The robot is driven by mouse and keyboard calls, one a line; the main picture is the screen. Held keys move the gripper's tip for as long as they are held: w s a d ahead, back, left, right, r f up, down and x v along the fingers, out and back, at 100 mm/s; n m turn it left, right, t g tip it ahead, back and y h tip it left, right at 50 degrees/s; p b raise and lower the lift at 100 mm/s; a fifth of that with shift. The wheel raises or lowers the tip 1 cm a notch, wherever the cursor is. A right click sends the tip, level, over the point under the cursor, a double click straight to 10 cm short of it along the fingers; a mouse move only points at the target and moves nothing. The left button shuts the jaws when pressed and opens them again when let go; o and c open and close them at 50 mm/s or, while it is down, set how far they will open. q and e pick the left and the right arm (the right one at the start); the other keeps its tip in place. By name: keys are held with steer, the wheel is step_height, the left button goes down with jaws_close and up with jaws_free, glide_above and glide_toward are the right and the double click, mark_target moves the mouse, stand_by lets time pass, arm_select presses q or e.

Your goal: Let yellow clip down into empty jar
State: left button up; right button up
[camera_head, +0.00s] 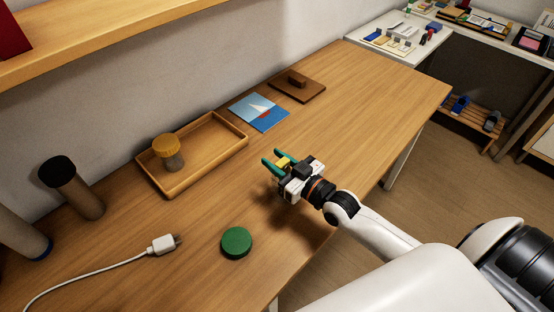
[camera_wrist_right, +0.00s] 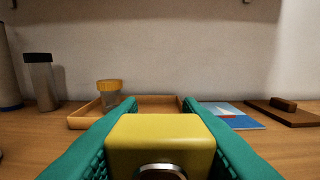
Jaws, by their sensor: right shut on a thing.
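My right gripper (camera_head: 277,160) has teal fingers and is shut on the yellow clip (camera_wrist_right: 160,142), a yellow block with a metal part at its near face. It holds the clip above the table, right of the wooden tray. A short jar (camera_head: 174,161) with a yellow-orange top stands in the tray; it also shows in the right wrist view (camera_wrist_right: 108,99). A taller jar (camera_head: 82,200) with a black top stands upright left of the tray, also in the right wrist view (camera_wrist_right: 42,85). I cannot tell which jar is empty. My left gripper is not in view.
The wooden tray (camera_head: 215,166) lies near the wall. A green disc (camera_head: 236,242) and a white plug with cable (camera_head: 162,244) lie in front. A sailboat picture (camera_head: 259,112) and a brown board (camera_head: 298,89) lie behind. The table's right part is clear. A shelf (camera_head: 120,37) overhangs.

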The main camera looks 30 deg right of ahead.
steer(key=shift+f, duration=0.85)
stand_by(0.7)
steer(key=o, duration=1)
steer(key=b+v, duration=0.1)
steer(key=v, duration=1.1)
